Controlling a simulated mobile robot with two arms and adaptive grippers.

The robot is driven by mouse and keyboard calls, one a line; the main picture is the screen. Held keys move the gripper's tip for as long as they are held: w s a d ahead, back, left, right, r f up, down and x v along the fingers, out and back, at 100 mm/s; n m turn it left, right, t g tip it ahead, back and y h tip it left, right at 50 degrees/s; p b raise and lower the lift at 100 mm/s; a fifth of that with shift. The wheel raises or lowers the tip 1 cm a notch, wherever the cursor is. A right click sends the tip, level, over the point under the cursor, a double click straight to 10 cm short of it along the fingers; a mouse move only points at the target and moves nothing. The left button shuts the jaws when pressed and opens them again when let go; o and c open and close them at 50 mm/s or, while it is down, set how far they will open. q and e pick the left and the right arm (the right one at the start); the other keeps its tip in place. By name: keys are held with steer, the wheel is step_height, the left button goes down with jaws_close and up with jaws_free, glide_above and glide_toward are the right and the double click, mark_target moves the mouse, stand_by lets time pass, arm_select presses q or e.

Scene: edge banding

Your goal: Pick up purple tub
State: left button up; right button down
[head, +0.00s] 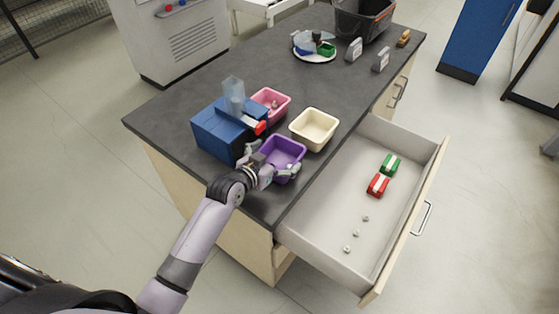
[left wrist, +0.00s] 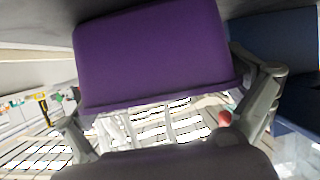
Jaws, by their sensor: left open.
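The purple tub (head: 283,151) stands on the dark countertop near its front edge, just right of the blue machine. My left gripper (head: 270,164) is at the near side of the tub, with one finger toward the machine and the other at the tub's near right. In the left wrist view the purple tub (left wrist: 152,55) fills the upper middle, between the two spread fingers of the left gripper (left wrist: 168,120). The fingers are open; whether they touch the tub I cannot tell. My right gripper is not in view.
The blue machine (head: 217,133) stands close left of the tub. A pink tub (head: 279,101) and a cream tub (head: 314,129) are behind it. An open drawer (head: 345,205) on the right holds a green item (head: 390,163), a red item (head: 378,185) and small pieces. The counter's middle is clear.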

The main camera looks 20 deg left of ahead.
arm_select(q)
steer(key=c, duration=0.9)
steer(key=shift+c, duration=0.2)
steer(key=shift+r, duration=0.2)
